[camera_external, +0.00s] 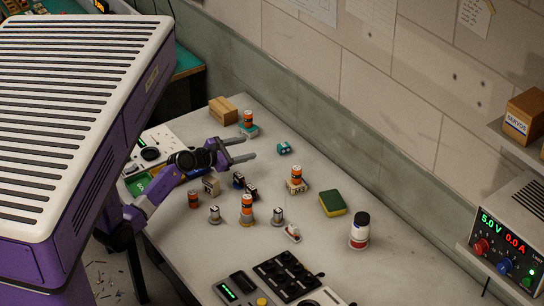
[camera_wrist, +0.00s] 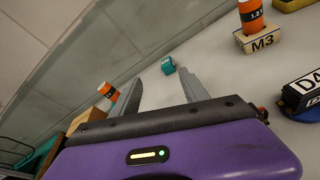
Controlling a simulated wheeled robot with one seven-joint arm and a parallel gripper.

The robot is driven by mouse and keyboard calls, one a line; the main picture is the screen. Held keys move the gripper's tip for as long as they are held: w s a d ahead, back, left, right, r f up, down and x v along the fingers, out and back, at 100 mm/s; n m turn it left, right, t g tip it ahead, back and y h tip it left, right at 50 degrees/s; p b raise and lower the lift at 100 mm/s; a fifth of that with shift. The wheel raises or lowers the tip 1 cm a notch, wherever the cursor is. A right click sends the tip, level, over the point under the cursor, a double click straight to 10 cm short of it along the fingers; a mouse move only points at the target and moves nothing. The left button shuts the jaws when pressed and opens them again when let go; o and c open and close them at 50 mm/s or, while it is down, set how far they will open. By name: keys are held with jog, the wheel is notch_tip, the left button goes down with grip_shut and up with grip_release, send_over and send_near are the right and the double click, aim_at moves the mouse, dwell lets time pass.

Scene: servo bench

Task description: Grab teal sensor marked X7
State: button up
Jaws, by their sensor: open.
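A small teal sensor (camera_external: 284,148) lies on the bench just beyond my fingertips. It also shows in the wrist view (camera_wrist: 168,66), ahead of and between the two fingers and apart from them. Its marking is too small to read. A second teal block (camera_external: 249,130) stands farther back with an orange battery (camera_external: 248,118) on it. In the wrist view an orange battery (camera_wrist: 107,91) shows to the left of the left finger. My gripper (camera_external: 252,148) is open and empty, reaching right over the bench; its fingers also fill the middle of the wrist view (camera_wrist: 160,78).
A cardboard box (camera_external: 222,111) stands behind the gripper. A pale block marked M3 (camera_wrist: 258,40) carries another battery. Several small parts crowd the bench in front. The wall runs along the back.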

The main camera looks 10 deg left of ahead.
aim_at(278, 147)
jog(key=w+d+f+g, duration=0.1)
jog(key=w, duration=0.1)
jog(key=w+d+f+n, duration=0.1)
jog(key=w+d, duration=0.1)
jog(key=w+d+f+n+g+b, duration=0.1)
jog(key=w+d, duration=0.1)
jog(key=shift+w+f+g, duration=0.15)
jog(key=shift+w+g, duration=0.15)
jog(key=shift+w, duration=0.05)
jog(key=shift+w+d+f, duration=0.15)
jog(key=shift+d, duration=0.1)
jog(key=shift+g, duration=0.3)
jog(key=shift+r+b+x, duration=0.2)
jog(key=shift+b+x, duration=0.2)
jog(key=shift+x, duration=3.55)
jog(key=shift+c, duration=0.2)
grip_shut()
